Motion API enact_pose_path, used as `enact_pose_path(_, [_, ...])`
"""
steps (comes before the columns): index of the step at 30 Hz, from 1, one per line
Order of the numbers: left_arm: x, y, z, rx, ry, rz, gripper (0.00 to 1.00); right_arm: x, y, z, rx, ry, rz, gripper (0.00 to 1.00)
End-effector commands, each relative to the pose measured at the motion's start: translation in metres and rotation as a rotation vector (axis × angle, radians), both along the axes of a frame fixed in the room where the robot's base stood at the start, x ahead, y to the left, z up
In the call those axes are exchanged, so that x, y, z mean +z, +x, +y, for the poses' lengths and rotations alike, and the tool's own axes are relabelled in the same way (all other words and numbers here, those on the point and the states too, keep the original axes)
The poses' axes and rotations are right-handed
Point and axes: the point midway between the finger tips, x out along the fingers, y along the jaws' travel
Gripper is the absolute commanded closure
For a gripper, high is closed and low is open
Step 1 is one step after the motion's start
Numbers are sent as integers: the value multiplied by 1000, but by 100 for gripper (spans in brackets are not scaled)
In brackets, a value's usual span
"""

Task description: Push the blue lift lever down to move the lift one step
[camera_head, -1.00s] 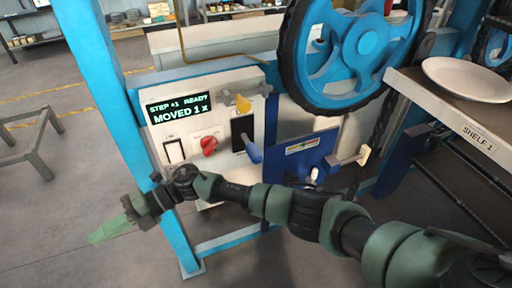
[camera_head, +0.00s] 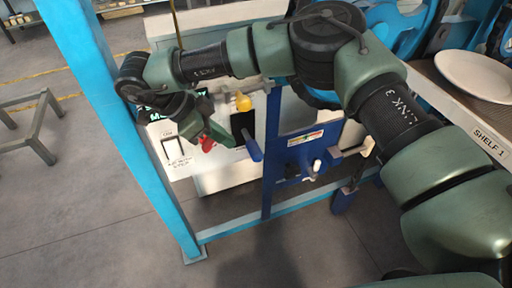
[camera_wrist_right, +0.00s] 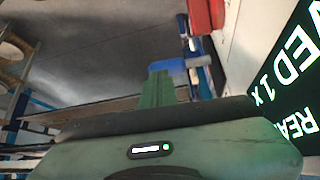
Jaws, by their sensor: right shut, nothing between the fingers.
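The blue lift lever (camera_head: 253,146) sticks out from a black slot in the white control panel (camera_head: 215,178), its handle pointing down and forward. My right gripper (camera_head: 222,138) hangs in front of the panel, just left of the lever. In the right wrist view its green fingers (camera_wrist_right: 157,88) are shut and empty, with the blue lever (camera_wrist_right: 172,65) just beyond their tips. I cannot tell whether they touch. The dark display (camera_wrist_right: 285,75) shows in part there, with "VED 1 x" legible. My arm hides most of it in the head view. My left gripper is not in view.
A yellow knob (camera_head: 243,102) sits above the lever and a red knob (camera_head: 207,144) lies beside my gripper. A blue panel (camera_head: 300,145) stands right of the lever. A white plate (camera_head: 478,75) lies on Shelf 1 at right. A blue post (camera_head: 110,130) stands at left.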

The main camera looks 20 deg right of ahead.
Motion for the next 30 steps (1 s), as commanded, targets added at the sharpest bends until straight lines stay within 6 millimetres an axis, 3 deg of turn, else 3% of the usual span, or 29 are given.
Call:
enact_pose_path(4, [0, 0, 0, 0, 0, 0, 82, 8, 3, -7, 7, -34, -16, 100])
enact_pose_path(15, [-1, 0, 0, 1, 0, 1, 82, 6, 3, -8, 5, -34, -16, 100])
enact_pose_path(30, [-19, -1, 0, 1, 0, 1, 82, -38, 0, -41, 4, -34, -14, 100])
